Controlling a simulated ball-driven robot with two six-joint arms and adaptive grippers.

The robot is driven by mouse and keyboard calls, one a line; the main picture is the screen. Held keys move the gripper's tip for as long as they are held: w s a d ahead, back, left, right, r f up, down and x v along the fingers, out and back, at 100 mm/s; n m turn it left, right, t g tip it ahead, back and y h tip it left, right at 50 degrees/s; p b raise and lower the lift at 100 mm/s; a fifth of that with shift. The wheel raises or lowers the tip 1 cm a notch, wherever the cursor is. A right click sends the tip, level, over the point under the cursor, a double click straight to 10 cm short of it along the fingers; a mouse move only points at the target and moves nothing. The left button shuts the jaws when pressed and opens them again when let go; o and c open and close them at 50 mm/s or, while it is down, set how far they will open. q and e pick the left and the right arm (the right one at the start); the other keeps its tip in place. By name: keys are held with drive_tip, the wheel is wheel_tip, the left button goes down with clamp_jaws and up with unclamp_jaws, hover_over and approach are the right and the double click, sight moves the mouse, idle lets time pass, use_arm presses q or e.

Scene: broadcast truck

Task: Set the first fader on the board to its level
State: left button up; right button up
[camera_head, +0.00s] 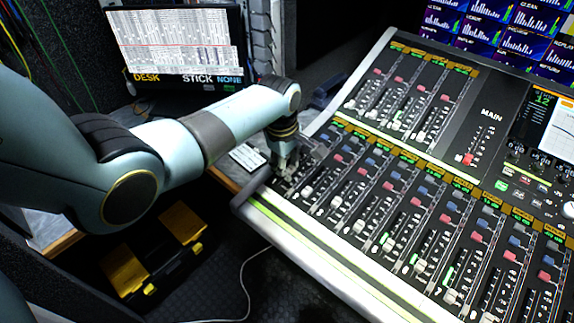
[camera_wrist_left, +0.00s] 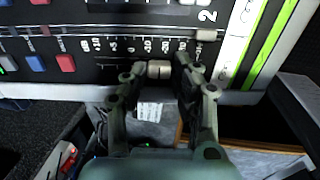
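The mixing board (camera_head: 268,213) fills the right of the head view. My left gripper (camera_head: 284,168) is down over its near left corner, at the first channel strip. In the left wrist view the same gripper (camera_wrist_left: 159,70) has one finger on each side of a pale fader cap (camera_wrist_left: 159,69), apparently touching it. The cap stands beside a printed scale (camera_wrist_left: 140,46), around its middle numbers. The neighbouring channel, marked 2, has its cap (camera_wrist_left: 206,35) further right in that view. In the head view the first cap is hidden by the gripper. My right gripper is not in view.
More fader strips (camera_head: 420,225) with red and blue buttons run along the board to the right. A monitor (camera_head: 175,45) stands behind on the left. A black and yellow toolbox (camera_head: 155,255) sits on the floor below, near a white cable (camera_head: 243,285).

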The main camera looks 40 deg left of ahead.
use_arm(q)
drive_tip(key=shift+o, duration=1.4)
drive_tip(key=shift+s+a, duration=0.1)
drive_tip(key=shift+s, duration=0.25)
drive_tip(key=shift+w+r, duration=0.1)
drive_tip(key=shift+w, duration=0.05)
wheel_tip(320, 180, up, 12)
drive_tip(key=s, duration=0.2)
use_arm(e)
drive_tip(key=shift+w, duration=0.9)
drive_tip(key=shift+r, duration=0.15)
use_arm(q)
drive_tip(key=f, duration=0.4)
drive_tip(key=w+f, duration=0.1)
drive_tip(key=f, duration=0.3)
drive_tip(key=w+f, duration=0.1)
drive_tip(key=f, duration=0.3)
drive_tip(key=shift+w+p, duration=0.2)
drive_tip(key=shift+p, duration=0.1)
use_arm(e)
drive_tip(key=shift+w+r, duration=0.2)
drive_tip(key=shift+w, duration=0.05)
use_arm(q)
drive_tip(key=shift+c, duration=0.2)
clamp_jaws()
